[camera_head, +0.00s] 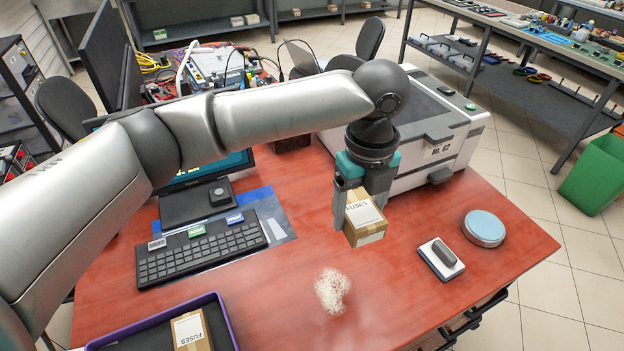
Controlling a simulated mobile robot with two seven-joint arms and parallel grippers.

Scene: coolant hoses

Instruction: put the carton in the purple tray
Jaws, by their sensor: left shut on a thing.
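My left gripper (354,203) points down over the red table, right of the keyboard, and is shut on a carton (365,219). The carton is a small brown box with a white label reading FUSES. I cannot tell for sure how far it is above the table. The purple tray (226,318) is at the bottom left of the view, partly cut off by the frame edge. A second brown carton (192,330) with a FUSES label is inside it. My right gripper is not in view.
A black keyboard (200,253) lies between the left arm and the tray. A whitish tangled clump (332,291) lies near the front. An eraser-like block (441,259) and a round blue-topped tin (484,228) are at the right. A large grey-white machine (440,130) stands behind the gripper.

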